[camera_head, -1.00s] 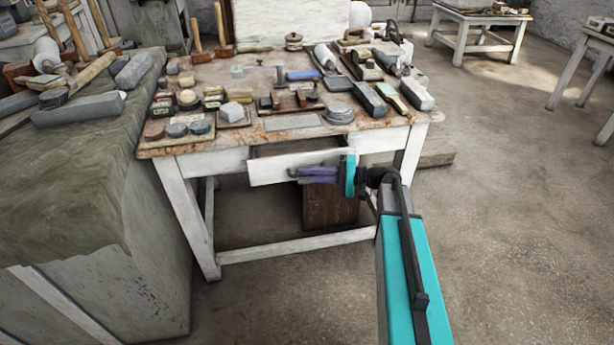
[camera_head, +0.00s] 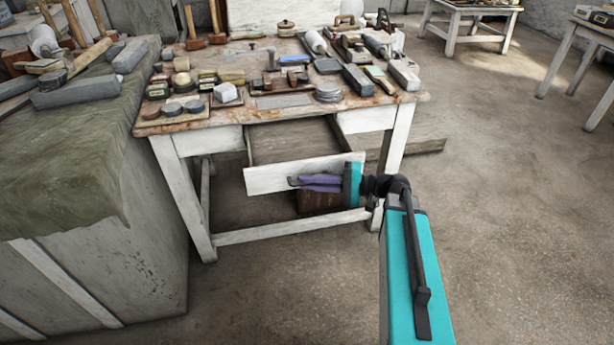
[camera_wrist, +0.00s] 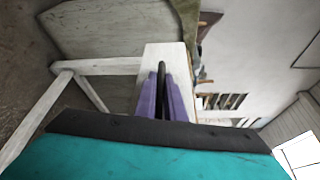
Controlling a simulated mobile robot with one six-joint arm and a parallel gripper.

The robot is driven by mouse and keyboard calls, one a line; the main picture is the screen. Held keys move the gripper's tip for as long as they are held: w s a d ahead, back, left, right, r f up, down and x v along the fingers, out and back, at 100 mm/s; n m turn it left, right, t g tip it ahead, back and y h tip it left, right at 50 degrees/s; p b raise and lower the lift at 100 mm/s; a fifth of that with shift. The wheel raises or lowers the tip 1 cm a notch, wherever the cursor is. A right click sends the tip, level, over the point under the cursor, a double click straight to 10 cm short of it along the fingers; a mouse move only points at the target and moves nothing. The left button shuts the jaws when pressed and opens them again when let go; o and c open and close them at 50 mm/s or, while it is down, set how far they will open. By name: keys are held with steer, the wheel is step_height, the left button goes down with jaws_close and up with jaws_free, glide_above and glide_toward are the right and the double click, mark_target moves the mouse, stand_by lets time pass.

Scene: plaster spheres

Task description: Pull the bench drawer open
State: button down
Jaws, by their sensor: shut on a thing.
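The bench (camera_head: 180,130) is a white-legged worktable with a worn brown top. Its white-fronted drawer (camera_head: 265,179) stands out from the frame in the head view, and its bare wooden inside shows behind the front. My gripper (camera_head: 297,182), with purple fingers, is at the drawer front, shut on the dark handle. In the wrist view, the white drawer front (camera_wrist: 176,58) fills the middle, and the dark handle (camera_wrist: 162,85) lies between the two purple fingers (camera_wrist: 162,98). Much of the handle is hidden by the fingers in the head view.
Tools, stones and small blocks crowd the bench top. A cloth-covered block (camera_head: 70,160) stands close on the left. A brown board (camera_head: 318,201) is under the drawer. Open floor (camera_head: 500,220) lies to the right and in front.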

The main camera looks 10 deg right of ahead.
steer(key=shift+s, duration=0.8)
steer(key=c, duration=1.8)
jaws_free()
steer(key=shift+c, duration=0.2)
steer(key=shift+d, duration=0.1)
